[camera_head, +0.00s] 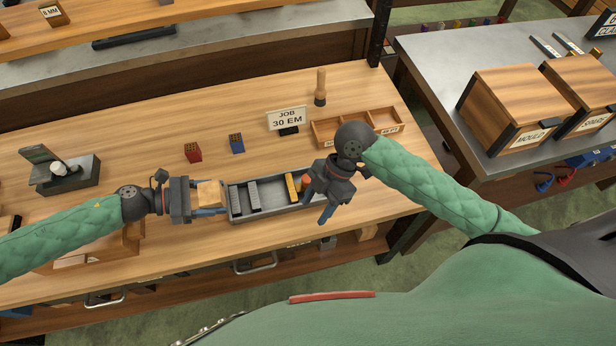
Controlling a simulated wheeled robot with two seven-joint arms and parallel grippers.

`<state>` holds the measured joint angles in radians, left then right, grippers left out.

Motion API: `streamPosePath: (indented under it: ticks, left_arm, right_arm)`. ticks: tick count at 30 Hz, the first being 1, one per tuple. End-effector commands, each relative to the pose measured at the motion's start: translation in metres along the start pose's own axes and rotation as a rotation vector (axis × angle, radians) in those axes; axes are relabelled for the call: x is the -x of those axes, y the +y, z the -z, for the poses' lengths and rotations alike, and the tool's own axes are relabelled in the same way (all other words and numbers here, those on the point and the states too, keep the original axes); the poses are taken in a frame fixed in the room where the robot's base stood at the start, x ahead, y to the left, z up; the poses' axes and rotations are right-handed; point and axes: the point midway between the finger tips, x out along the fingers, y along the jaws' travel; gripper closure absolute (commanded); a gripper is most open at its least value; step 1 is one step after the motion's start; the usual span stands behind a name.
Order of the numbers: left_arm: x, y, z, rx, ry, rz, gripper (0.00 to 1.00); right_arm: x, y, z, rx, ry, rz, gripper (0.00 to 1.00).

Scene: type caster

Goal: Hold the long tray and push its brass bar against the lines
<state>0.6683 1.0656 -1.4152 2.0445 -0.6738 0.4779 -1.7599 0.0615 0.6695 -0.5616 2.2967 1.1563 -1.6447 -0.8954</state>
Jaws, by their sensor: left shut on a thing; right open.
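The long tray (275,211) is grey and lies on the wooden bench, running left to right. Rows of grey lines (253,196) stand in its left and middle part. The brass bar (292,188) stands across the tray, right of the lines, with a gap between. An orange-brown knob (305,182) shows just right of the bar. My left gripper (209,197) is shut on a pale wooden block at the tray's left end. My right gripper (318,200) is open at the tray's right end, beside the knob, and hides that end. I cannot tell whether it touches the knob.
A JOB 30 EM sign (287,119), a red block (193,152) and a blue block (237,144) stand behind the tray. A wooden compartment box (385,122) is behind my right gripper. A grey device (63,174) stands at left. The bench's front edge is close.

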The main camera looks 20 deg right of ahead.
Motion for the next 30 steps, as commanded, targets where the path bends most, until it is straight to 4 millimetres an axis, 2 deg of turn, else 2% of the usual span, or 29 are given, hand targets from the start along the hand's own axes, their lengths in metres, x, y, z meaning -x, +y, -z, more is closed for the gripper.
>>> streamPosePath:
  ticks: [9, 18, 24, 30]
  left_arm:
    - [0.000, 0.000, 0.000, 0.000, 0.000, 0.000, 0.64]
    - [0.000, 0.000, 0.000, 0.000, 0.000, -0.001, 0.64]
    - [0.000, 0.000, 0.000, 0.000, 0.000, -0.001, 0.64]
    - [0.000, 0.000, 0.000, 0.000, 0.000, -0.001, 0.64]
  right_arm:
    - [0.058, 0.040, -0.008, 0.003, -0.086, -0.061, 0.48]
    - [0.105, 0.066, -0.013, -0.008, -0.148, -0.110, 0.48]
    - [0.119, 0.072, -0.014, -0.014, -0.165, -0.125, 0.48]
    - [0.108, 0.074, -0.016, -0.016, -0.165, -0.124, 0.48]
